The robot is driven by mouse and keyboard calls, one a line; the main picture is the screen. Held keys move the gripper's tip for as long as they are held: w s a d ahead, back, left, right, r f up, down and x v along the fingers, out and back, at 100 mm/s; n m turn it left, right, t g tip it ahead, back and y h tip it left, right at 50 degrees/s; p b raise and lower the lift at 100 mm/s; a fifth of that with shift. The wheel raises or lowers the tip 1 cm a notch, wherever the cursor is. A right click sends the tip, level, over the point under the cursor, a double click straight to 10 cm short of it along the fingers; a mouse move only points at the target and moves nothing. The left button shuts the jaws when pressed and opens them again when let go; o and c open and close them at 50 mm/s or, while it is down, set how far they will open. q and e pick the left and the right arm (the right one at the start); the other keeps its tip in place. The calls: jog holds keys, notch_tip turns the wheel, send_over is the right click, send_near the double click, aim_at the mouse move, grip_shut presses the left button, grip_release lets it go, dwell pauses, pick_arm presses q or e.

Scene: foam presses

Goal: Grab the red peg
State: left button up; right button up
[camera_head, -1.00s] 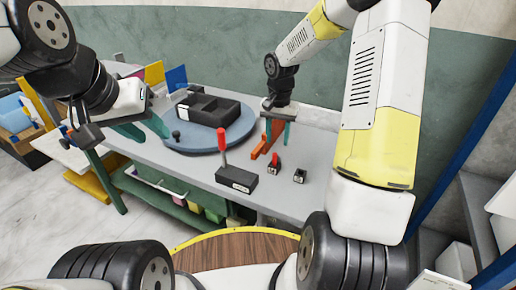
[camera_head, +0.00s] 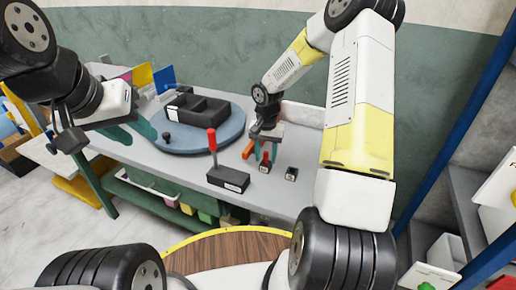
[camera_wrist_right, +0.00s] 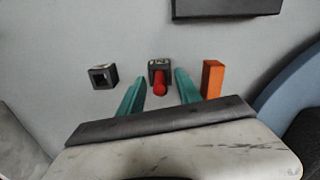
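A small red peg (camera_wrist_right: 160,84) stands in a small black block (camera_wrist_right: 159,66) on the grey table; it also shows in the head view (camera_head: 265,158). My right gripper (camera_wrist_right: 160,78) is open, with one teal finger on each side of the peg and gaps between them. The peg's lower end is hidden in the block. In the head view my right gripper (camera_head: 265,151) is low over the table, partly hiding the peg. My left gripper (camera_head: 143,137) is open and empty at the table's left side.
An orange block (camera_wrist_right: 212,79) stands just right of the right gripper in the wrist view. A small black block with a square hole (camera_wrist_right: 103,76) is to the left. A black base (camera_head: 228,179) with a tall red handle (camera_head: 212,140) and a blue turntable (camera_head: 198,146) with a black tray (camera_head: 203,106) are nearby.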

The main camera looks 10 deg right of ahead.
grip_shut()
jog(key=shift+r, duration=0.1)
